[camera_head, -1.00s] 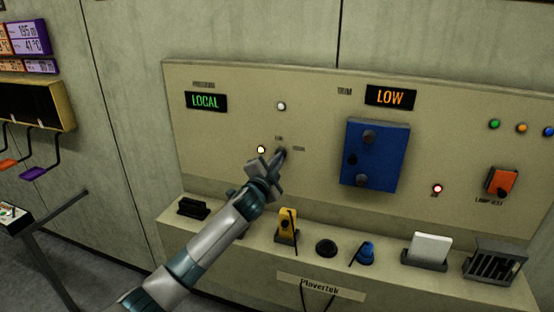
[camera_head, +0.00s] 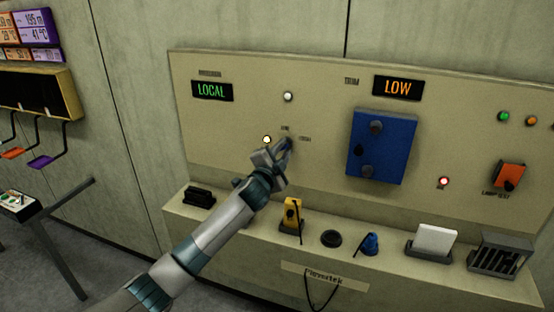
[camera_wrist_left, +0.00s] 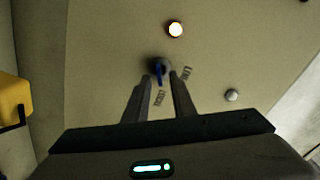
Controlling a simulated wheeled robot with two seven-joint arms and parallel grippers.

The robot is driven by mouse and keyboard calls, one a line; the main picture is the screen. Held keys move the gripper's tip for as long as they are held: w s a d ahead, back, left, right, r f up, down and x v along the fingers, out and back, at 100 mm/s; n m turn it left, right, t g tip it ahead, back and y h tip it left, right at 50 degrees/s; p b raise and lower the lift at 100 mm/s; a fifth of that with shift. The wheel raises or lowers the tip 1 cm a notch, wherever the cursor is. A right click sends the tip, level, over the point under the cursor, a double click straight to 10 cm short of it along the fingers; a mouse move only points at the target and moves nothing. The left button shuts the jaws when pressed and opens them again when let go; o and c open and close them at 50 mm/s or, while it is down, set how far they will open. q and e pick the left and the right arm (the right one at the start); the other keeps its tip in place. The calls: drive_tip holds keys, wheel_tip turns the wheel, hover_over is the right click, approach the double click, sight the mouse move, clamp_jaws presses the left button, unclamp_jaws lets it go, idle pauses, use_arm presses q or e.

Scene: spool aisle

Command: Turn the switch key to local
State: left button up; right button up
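The switch key (camera_wrist_left: 158,74) is a small blue tab on a dark round switch on the beige panel. In the wrist view it points down toward one of two small printed labels, too blurred to read. My left gripper (camera_wrist_left: 161,82) has its two fingers apart, one on each side of the key, with a gap to it. In the head view the left gripper (camera_head: 283,149) is at the switch and mostly hides the key. The display (camera_head: 212,91) above left reads LOCAL in green. My right gripper is not in view.
A lit white lamp (camera_head: 267,139) is beside the switch, and another lamp (camera_head: 288,96) is above. A blue box (camera_head: 381,147) is to the right, below a LOW display (camera_head: 398,87). A ledge (camera_head: 262,226) below holds several small items, including a yellow device (camera_head: 292,215).

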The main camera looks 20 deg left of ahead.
use_arm(q)
drive_tip(key=s+b, duration=0.5)
drive_tip(key=s, duration=1.2)
drive_tip(key=shift+s+a, duration=0.15)
drive_tip(key=shift+a, duration=0.15)
